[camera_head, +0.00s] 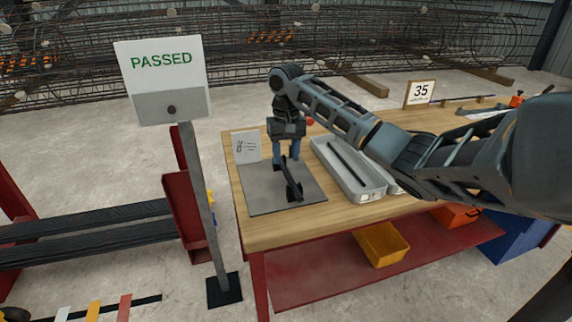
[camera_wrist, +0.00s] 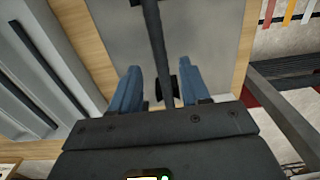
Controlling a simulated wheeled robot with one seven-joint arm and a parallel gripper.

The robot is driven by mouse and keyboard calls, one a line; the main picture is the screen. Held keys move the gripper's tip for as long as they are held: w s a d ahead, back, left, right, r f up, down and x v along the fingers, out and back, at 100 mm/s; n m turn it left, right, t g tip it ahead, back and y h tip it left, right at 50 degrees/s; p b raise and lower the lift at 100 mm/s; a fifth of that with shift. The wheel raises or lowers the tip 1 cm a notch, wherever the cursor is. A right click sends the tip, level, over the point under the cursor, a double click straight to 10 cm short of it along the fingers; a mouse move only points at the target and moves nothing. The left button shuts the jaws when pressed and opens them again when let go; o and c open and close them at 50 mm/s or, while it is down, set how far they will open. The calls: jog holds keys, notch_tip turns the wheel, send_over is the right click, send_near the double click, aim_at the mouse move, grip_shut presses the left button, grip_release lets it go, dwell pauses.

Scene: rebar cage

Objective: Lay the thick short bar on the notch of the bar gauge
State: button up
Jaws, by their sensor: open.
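The thick short bar (camera_head: 291,176) is dark and runs between my gripper's blue fingers. In the wrist view the bar (camera_wrist: 155,35) passes down the middle of the gap, with room on both sides. My gripper (camera_head: 286,158) is open, pointing down over the grey plate; its fingers also show in the wrist view (camera_wrist: 160,74). The black bar gauge (camera_head: 294,196) stands on the plate under the bar, and a dark block of it shows in the wrist view (camera_wrist: 158,90). The bar appears to lie across the gauge; the exact seat in the notch is hidden.
A grey plate (camera_head: 258,203) lies on the wooden bench (camera_head: 285,236). A grey tray (camera_head: 350,187) with a long dark bar stands right of it. A white card (camera_head: 246,147) is behind the plate. A PASSED sign (camera_head: 163,75) stands left of the bench.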

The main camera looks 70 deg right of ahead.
aim_at(286, 169)
notch_tip(286, 169, up, 8)
jog(key=p, duration=0.1)
jog(key=shift+r, duration=0.2)
